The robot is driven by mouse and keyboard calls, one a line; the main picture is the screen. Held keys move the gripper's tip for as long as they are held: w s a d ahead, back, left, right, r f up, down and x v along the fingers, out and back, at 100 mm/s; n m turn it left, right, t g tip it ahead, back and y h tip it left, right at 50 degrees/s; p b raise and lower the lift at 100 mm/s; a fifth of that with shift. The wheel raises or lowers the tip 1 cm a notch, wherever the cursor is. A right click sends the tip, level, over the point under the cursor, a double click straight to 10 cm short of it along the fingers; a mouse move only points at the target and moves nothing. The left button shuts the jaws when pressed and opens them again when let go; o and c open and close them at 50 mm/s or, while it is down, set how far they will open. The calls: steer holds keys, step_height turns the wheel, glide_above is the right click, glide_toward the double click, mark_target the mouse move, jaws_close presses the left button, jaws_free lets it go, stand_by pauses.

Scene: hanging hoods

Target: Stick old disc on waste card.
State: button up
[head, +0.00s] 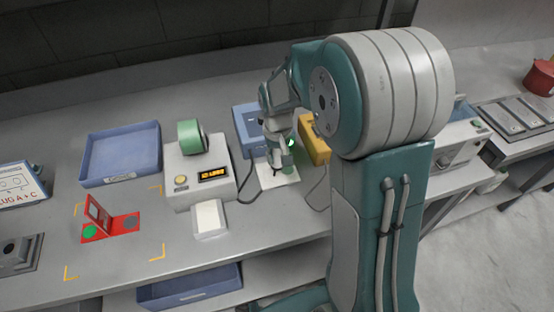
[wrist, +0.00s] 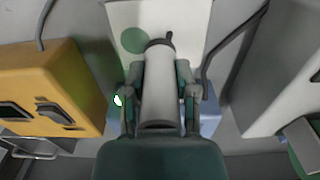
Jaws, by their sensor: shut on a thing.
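A white card (head: 264,180) lies on the bench below my gripper, and it fills the top of the wrist view (wrist: 185,16). A flat green disc (wrist: 133,40) shows against the card, partly hidden by the tool; I cannot tell whether it is fully stuck down. My gripper (head: 277,153) is low over the card. In the wrist view my gripper (wrist: 160,92) is shut on a pale grey cylindrical tool (wrist: 160,85) with a small dark projection at its far end. The tool's tip is close to the disc; contact is unclear.
A yellow box (head: 314,139) and a blue box (head: 247,125) stand close to the card. A grey device (head: 197,172) with a green roll is to its left. Further left are a red hinged piece (head: 112,227) and a blue tray (head: 120,155). Cables run beside the card.

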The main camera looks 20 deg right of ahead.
steer(key=shift+r, duration=2.2)
